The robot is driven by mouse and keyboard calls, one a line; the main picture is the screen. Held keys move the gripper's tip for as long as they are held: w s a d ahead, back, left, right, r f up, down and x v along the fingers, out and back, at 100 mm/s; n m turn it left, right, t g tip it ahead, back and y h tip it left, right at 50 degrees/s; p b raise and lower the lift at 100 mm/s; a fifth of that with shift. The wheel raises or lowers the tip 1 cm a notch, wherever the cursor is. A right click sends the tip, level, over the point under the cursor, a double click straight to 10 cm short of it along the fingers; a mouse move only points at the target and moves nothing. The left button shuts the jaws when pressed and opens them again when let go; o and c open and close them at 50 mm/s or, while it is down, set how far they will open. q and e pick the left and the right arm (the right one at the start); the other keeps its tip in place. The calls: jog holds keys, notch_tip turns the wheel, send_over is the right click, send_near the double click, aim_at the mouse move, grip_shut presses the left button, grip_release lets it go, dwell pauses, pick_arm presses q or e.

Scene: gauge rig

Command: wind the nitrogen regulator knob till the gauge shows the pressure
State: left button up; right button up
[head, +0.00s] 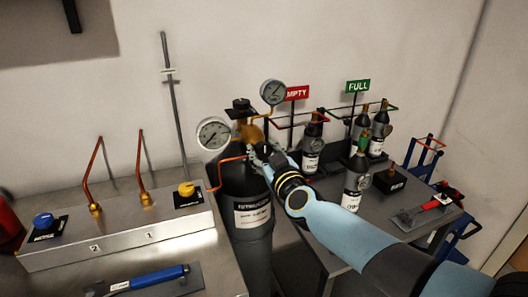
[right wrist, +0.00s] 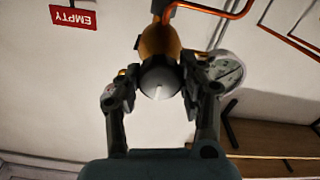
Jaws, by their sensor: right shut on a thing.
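The dark nitrogen cylinder (head: 252,188) with a white label stands upright at the centre of the head view. Its brass regulator (head: 251,131) carries a large dial gauge (head: 213,133) on the left and a smaller one (head: 273,92) above right. The needles are too small to read surely. My right gripper (head: 262,154) reaches in from the right at the regulator. In the right wrist view its fingers are shut on the dark round regulator knob (right wrist: 160,79), one on each side. A gauge (right wrist: 227,70) shows partly behind the right finger. My left gripper is not in view.
A metal bench panel (head: 130,238) with blue and yellow knobs and copper pipes stands left. A blue-handled tool (head: 148,278) lies in front of it. The right table (head: 335,232) holds small cylinders and a green FULL sign (head: 358,86); a red EMPTY sign (head: 297,93) stands behind.

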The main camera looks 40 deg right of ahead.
jog(key=m, duration=0.5)
jog(key=shift+m+p, duration=0.35)
jog(key=shift+m, duration=0.05)
jog(key=m, duration=0.5)
jog(key=shift+f, duration=0.1)
jog(key=m+b, duration=0.1)
jog(key=m, duration=0.6)
jog(key=m+b, duration=0.1)
jog(key=m, duration=0.4)
jog(key=shift+m, duration=0.3)
jog(key=shift+f, duration=0.1)
jog(key=o, duration=1.2)
